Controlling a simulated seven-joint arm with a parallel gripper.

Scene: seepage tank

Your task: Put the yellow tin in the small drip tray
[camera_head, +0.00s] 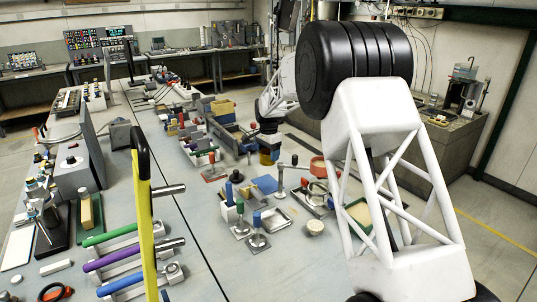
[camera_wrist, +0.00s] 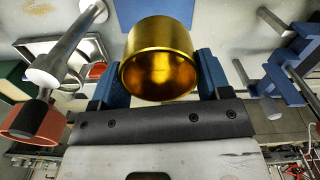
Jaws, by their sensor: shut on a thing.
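The yellow tin (camera_wrist: 160,62) is between the two blue fingers of my gripper (camera_wrist: 164,76), which is shut on it in the wrist view. Its shiny gold inside faces the wrist camera. In the head view my gripper (camera_head: 268,143) is near the middle of the bench, and the yellow tin (camera_head: 266,158) shows small below it. Whether the tin touches the bench is unclear. A small shallow metal tray (camera_head: 289,220), likely the drip tray, lies nearer the camera. A metal-rimmed tray (camera_wrist: 97,42) shows at upper left in the wrist view, partly hidden by a rod.
A blue flat pad (camera_head: 264,184) lies just in front of my gripper. Upright posts with blue and green handles (camera_head: 258,240) stand left of the metal tray. A red round dish (camera_head: 318,163) is to the right. A tall yellow-and-black handle (camera_head: 143,200) rises in the left foreground.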

